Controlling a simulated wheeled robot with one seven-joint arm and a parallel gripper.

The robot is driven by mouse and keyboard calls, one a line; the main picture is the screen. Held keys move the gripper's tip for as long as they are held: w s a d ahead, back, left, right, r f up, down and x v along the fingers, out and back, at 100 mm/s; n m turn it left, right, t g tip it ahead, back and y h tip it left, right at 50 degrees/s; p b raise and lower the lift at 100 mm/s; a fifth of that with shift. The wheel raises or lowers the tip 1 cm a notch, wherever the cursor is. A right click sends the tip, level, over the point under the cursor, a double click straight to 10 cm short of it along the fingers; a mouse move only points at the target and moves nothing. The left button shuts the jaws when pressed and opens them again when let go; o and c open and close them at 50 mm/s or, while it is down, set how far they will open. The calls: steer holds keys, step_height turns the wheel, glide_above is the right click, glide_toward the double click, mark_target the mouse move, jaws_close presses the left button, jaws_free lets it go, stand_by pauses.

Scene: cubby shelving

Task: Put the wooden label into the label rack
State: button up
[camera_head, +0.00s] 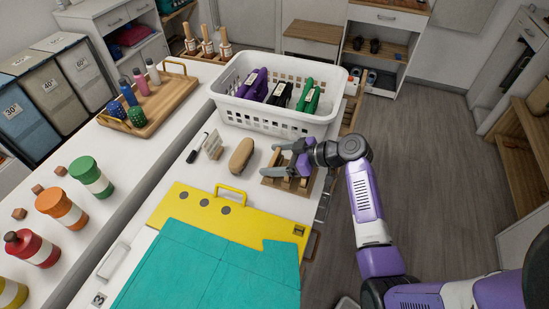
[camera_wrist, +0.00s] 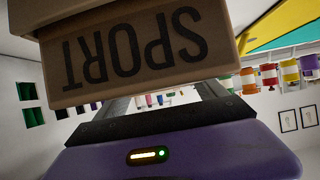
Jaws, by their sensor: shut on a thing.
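My gripper (camera_head: 275,160) is over the wooden label rack (camera_head: 290,184), a small slotted tray at the counter's right edge. In the wrist view, the wooden label (camera_wrist: 135,50), with "SPORT" upside down, lies across my gripper's fingers (camera_wrist: 165,100), which are shut on it with a gap between them. A thicker brown edge shows above the lettering; I cannot tell whether it is label or rack. In the head view the label cannot be told apart from the rack below, so whether it touches or sits in a slot is unclear.
A white basket (camera_head: 275,120) with purple, black and green items stands behind my gripper. A brown oval object (camera_head: 241,155), a small standing card (camera_head: 213,146) and a black marker (camera_head: 195,152) are to the left. A yellow board (camera_head: 190,210) and teal cloth (camera_head: 205,270) lie in front.

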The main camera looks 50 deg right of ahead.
steer(key=shift+f, duration=0.15)
steer(key=o, duration=1.3)
steer(key=b+v, duration=0.1)
steer(key=v, duration=1.1)
steer(key=shift+b, duration=0.3)
